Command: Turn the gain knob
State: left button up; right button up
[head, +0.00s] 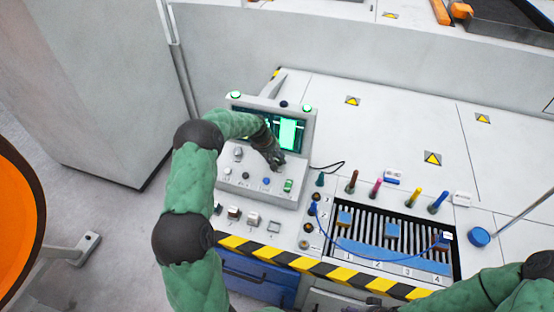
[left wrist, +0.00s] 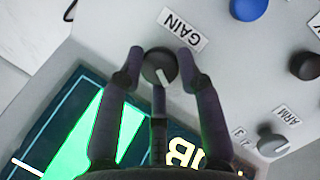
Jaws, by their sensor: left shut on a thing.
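The gain knob (left wrist: 160,66) is a dark round knob with a pale pointer mark, beside the GAIN label (left wrist: 182,30) in the left wrist view. My left gripper (left wrist: 161,64) has one finger on each side of it and is shut on it. In the head view my left gripper (head: 277,160) reaches down to the control panel (head: 246,189), just below the lit screen (head: 290,134), and hides the knob there. My right arm enters at the lower right of the head view; its gripper is out of view.
Close to the gain knob are a blue button (left wrist: 248,8), a dark knob (left wrist: 304,66) and the ARM knob (left wrist: 272,145). Right of the panel are coloured plugs (head: 376,189), a slotted bay (head: 390,262) and a blue cable (head: 345,245). The white deck behind is mostly clear.

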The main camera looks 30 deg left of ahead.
dwell(0.3)
pick_arm(q)
jog(key=o, duration=1.2)
jog(key=shift+d, duration=0.1)
jog(key=shift+c, duration=0.2)
jog(key=v, duration=1.2)
